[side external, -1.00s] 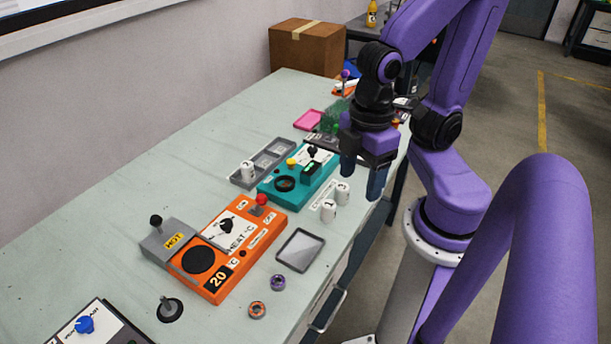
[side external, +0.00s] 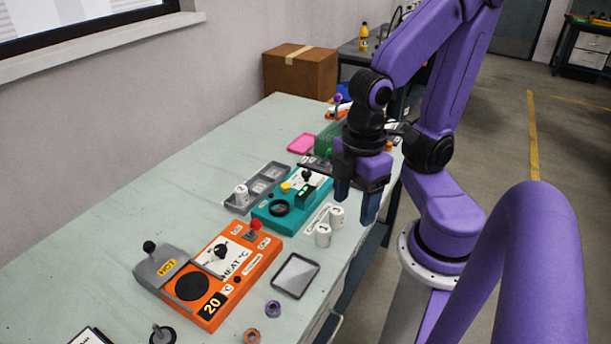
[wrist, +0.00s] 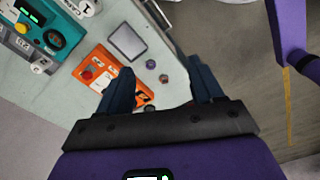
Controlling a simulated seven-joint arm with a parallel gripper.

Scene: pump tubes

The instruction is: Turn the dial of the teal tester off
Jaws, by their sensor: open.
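The teal tester (side external: 262,216) sits mid-table in the side view, with a black round socket, a yellow button, a small dark display block and a white panel. Its black dial (side external: 306,175) stands on that panel towards the back; its pointer direction is too small to read. In the wrist view only part of the teal tester (wrist: 22,45) shows at the top left corner, and I cannot make out the dial there. My gripper (side external: 355,206) is open and empty, fingers down, above and to the right of the tester near the table edge; its fingers also show in the wrist view (wrist: 160,82).
An orange heater (side external: 248,277), a dark flat tray (side external: 296,275) and two small rings lie nearer the camera. Several items crowd the table's far end.

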